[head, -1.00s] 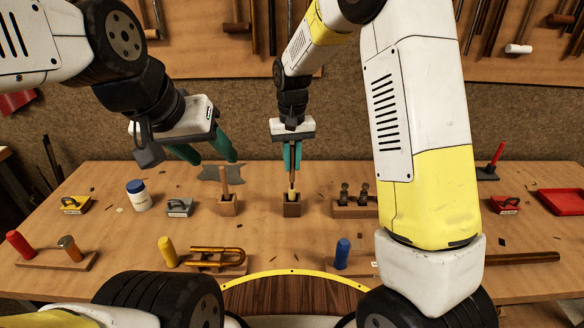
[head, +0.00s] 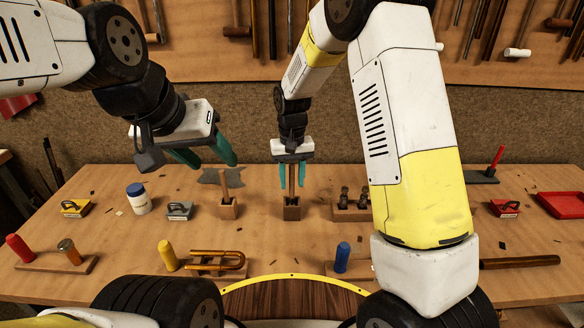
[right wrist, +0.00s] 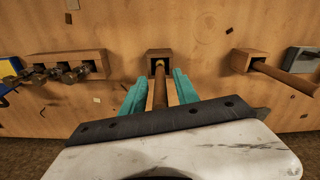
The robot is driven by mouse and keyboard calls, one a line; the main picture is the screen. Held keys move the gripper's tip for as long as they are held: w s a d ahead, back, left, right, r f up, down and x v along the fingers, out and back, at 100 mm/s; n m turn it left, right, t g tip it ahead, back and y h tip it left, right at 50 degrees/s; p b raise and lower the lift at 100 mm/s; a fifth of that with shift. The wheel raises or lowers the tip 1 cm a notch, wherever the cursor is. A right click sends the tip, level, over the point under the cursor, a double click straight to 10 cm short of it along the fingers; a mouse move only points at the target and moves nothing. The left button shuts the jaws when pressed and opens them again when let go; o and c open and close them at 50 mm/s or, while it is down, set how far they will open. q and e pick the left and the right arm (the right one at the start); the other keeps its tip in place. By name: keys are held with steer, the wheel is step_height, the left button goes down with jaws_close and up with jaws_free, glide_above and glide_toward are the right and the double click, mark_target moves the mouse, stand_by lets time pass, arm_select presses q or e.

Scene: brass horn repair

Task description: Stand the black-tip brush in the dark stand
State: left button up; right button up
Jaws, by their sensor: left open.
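The brush (head: 292,176) stands upright with its lower end in the opening of the dark stand (head: 291,213); its tip is hidden inside. My right gripper (head: 292,187) is above the stand, its teal fingers spread on either side of the brush handle with gaps showing. In the right wrist view the handle (right wrist: 160,90) runs between the open fingers (right wrist: 160,95) down into the stand (right wrist: 152,53). My left gripper (head: 212,162) is open and empty, held above the table at left, apart from the brush.
A lighter wooden stand (head: 228,212) with another handled tool (head: 224,184) is just left of the dark stand. A wooden block with dark fittings (head: 345,212) is close on the right. A white jar (head: 139,204) and grey block (head: 180,211) stand further left.

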step_height(320, 180, up, 12)
steer(key=shift+r, duration=0.1)
steer(key=s+d+r+m+t+y, duration=0.15)
steer(key=s+d+r+t, duration=0.25)
steer(key=s+d+r, duration=0.85)
steer(key=s+d+f+t, duration=0.1)
steer(key=s+f+t, duration=0.1)
steer(key=s, duration=0.8)
steer(key=shift+s+d+y, duration=0.3)
steer(key=shift+d+y, duration=0.05)
steer(key=shift+f, duration=0.1)
